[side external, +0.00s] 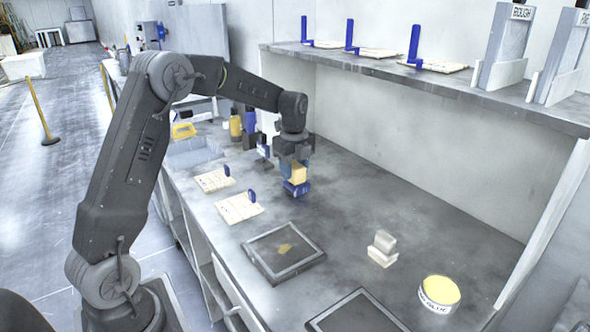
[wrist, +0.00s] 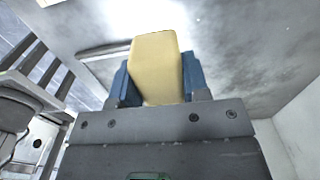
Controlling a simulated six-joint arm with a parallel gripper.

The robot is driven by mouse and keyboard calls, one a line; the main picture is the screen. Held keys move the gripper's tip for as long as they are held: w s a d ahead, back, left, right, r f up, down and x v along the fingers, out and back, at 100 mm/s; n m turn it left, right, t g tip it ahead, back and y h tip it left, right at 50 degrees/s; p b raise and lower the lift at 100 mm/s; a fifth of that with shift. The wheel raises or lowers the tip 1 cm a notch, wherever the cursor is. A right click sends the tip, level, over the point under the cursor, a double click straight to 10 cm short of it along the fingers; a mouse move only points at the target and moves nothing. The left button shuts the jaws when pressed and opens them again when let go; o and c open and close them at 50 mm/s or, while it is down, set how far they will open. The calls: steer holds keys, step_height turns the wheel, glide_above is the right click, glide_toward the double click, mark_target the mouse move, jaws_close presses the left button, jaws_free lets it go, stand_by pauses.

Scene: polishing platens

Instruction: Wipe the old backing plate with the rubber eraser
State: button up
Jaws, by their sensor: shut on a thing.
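My gripper (side external: 297,174) points down above the far-left part of the bench. It is shut on a cream-yellow block, seemingly the rubber eraser (wrist: 157,68), which sits between the blue fingers in the wrist view. A blue piece shows just below the block in the side view; I cannot tell whether it belongs to the gripper or stands on the bench. The old backing plate, seemingly the dark framed square (side external: 262,262), lies flat nearer the camera, with a yellowish stain at its middle. My gripper is beyond it and apart from it.
A second dark plate (side external: 357,315) is cut off by the bottom edge. Pale blocks (side external: 382,248) and a yellow-topped glue tin (side external: 440,292) stand to the right. Cream boards (side external: 240,207) with blue parts lie left. Bottles (side external: 236,124) stand behind; a shelf (side external: 440,82) overhangs the back.

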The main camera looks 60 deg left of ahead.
steer(key=s+d, duration=0.6)
steer(key=shift+s+d, duration=0.25)
steer(key=shift+d, duration=0.15)
steer(key=shift+c, duration=0.3)
glide_above(275, 252)
steer(key=shift+w+f, duration=0.1)
steer(key=shift+f, duration=3.55)
steer(key=shift+w+f, duration=0.35)
steer(key=shift+f, duration=0.45)
steer(key=shift+c, duration=0.3)
steer(key=shift+w+f, duration=0.2)
steer(key=shift+w, duration=0.6)
steer(key=shift+w+f, duration=0.15)
steer(key=shift+w, duration=0.6)
steer(key=shift+r, duration=0.1)
steer(key=shift+s, duration=2)
step_height(275, 252, up, 8)
steer(key=shift+w+f, duration=0.1)
steer(key=shift+f, duration=0.1)
